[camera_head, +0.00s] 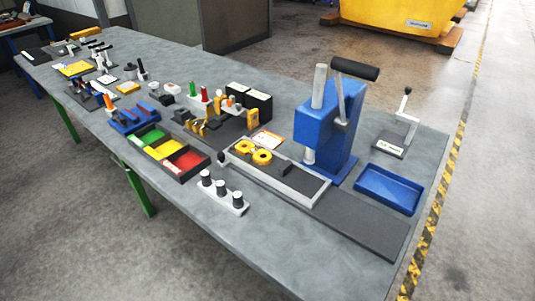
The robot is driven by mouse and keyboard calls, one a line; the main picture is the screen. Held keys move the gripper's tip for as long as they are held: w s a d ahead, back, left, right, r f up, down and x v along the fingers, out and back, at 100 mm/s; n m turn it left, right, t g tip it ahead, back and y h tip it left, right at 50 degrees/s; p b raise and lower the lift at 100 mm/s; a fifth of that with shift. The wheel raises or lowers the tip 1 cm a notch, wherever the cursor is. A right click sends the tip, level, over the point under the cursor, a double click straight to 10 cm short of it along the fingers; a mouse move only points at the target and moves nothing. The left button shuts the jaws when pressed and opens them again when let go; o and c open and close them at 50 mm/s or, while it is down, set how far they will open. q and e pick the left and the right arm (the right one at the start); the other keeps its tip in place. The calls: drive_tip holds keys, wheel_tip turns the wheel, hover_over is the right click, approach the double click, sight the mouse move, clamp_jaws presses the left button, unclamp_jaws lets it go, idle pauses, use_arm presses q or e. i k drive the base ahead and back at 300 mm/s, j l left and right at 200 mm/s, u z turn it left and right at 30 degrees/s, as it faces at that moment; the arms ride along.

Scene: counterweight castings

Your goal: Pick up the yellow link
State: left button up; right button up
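A yellow piece with two ring-shaped ends (253,152), which looks like the yellow link, lies in the left part of a long shallow tray with a pale rim (307,200). The tray sits in front of a blue press (318,135). I cannot tell whether the two rings are one part or two parts side by side. Neither of my grippers is in view.
A sectioned bin with green, yellow and red compartments (210,161) stands left of the tray. A pale holder with black-topped posts (240,203) stands in front. A blue tray (413,206) is at the right. The grey table's front right (310,255) is clear.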

sight(254, 153)
drive_tip(key=i+j+z, duration=0.1)
drive_tip(key=j+z, duration=0.2)
drive_tip(key=z, duration=0.15)
drive_tip(key=i+j+z, duration=0.1)
drive_tip(key=j+z, duration=0.2)
drive_tip(key=z, duration=0.15)
drive_tip(key=j+z, duration=0.3)
drive_tip(key=z, duration=0.15)
